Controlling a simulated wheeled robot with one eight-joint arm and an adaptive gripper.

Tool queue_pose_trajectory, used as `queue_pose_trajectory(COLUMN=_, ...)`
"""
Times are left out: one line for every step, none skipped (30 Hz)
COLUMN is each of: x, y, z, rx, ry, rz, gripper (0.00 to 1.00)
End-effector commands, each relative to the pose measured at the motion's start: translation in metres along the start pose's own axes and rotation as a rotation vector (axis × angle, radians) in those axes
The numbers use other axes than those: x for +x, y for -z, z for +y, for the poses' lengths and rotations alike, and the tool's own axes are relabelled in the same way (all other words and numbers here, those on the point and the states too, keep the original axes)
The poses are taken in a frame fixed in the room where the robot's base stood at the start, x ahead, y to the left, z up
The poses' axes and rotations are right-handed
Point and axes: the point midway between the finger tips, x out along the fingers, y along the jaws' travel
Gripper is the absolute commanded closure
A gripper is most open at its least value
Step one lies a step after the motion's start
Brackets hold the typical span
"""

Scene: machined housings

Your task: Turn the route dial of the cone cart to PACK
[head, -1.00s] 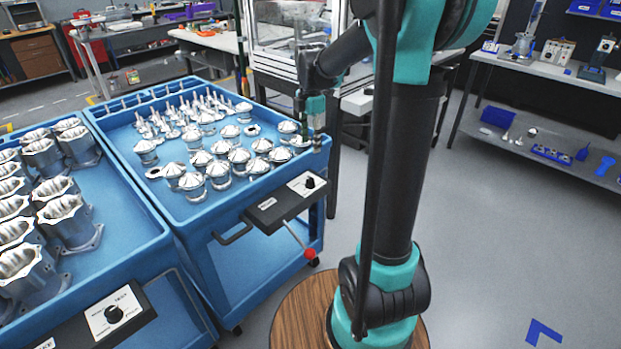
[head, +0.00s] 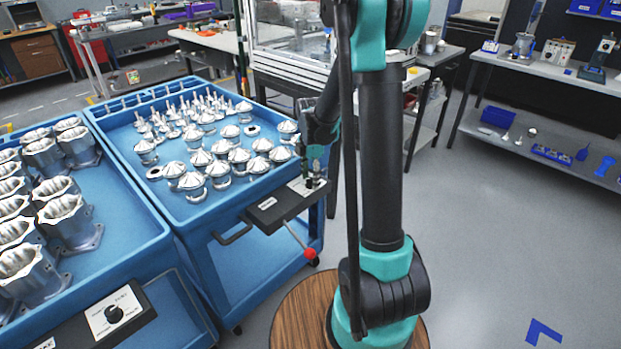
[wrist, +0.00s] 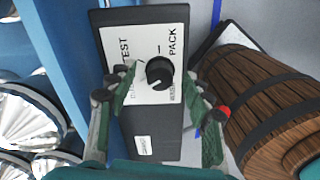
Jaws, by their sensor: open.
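The cone cart (head: 165,225) is blue, with a dark control box (head: 268,210) on its near right corner. The box carries a white label plate (wrist: 120,48) with TEST at upper left and PACK at right in the wrist view. The black round route dial (wrist: 159,72) sits on this plate; I cannot tell surely where its pointer aims. My gripper (head: 314,180) is over the plate and partly hides the dial in the head view. In the wrist view my gripper (wrist: 158,82) is open, its green fingers on either side of the dial. Contact cannot be made out.
A lever with a red ball (head: 310,254) juts from the cart below the box. Silver cones (head: 190,181) fill the cart's tray. A second blue cart with housings (head: 68,220) and its own dial (head: 114,314) stands at left. Open floor lies at right.

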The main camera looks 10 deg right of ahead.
Motion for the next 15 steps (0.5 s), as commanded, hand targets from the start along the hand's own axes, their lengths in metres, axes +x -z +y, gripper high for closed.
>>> queue_pose_trajectory(x=0.0008, y=0.0, z=-0.0001, rx=0.0, ry=0.0, rz=0.0, gripper=0.49)
queue_pose_trajectory(x=0.001, y=0.0, z=-0.0002, rx=0.0, ry=0.0, rz=0.0, gripper=0.49)
queue_pose_trajectory(x=0.001, y=0.0, z=-0.0002, rx=0.0, ry=0.0, rz=0.0, gripper=0.49)
queue_pose_trajectory(x=0.0009, y=0.0, z=-0.0001, rx=0.0, ry=0.0, rz=0.0, gripper=0.49)
queue_pose_trajectory(x=0.0009, y=0.0, z=-0.0001, rx=0.0, ry=0.0, rz=0.0, gripper=0.49)
queue_pose_trajectory(x=0.0008, y=0.0, z=-0.0001, rx=0.0, ry=0.0, rz=0.0, gripper=0.49)
queue_pose_trajectory(x=0.0008, y=0.0, z=-0.0001, rx=0.0, ry=0.0, rz=0.0, gripper=0.49)
queue_pose_trajectory(x=0.0008, y=0.0, z=-0.0001, rx=0.0, ry=0.0, rz=0.0, gripper=0.52)
queue_pose_trajectory(x=0.0007, y=0.0, z=-0.0001, rx=0.0, ry=0.0, rz=0.0, gripper=0.57)
queue_pose_trajectory(x=0.0007, y=0.0, z=-0.0001, rx=0.0, ry=0.0, rz=0.0, gripper=0.6)
queue_pose_trajectory(x=0.0007, y=0.0, z=0.0, rx=0.0, ry=0.0, rz=0.0, gripper=0.64)
queue_pose_trajectory(x=0.0007, y=0.0, z=0.0, rx=0.0, ry=0.0, rz=0.0, gripper=0.69)
queue_pose_trajectory(x=0.0006, y=0.0, z=0.0, rx=0.0, ry=0.0, rz=0.0, gripper=0.73)
queue_pose_trajectory(x=0.0006, y=0.0, z=0.0, rx=0.0, ry=0.0, rz=0.0, gripper=0.77)
queue_pose_trajectory(x=0.0006, y=0.0, z=0.0, rx=0.0, ry=0.0, rz=0.0, gripper=0.82)
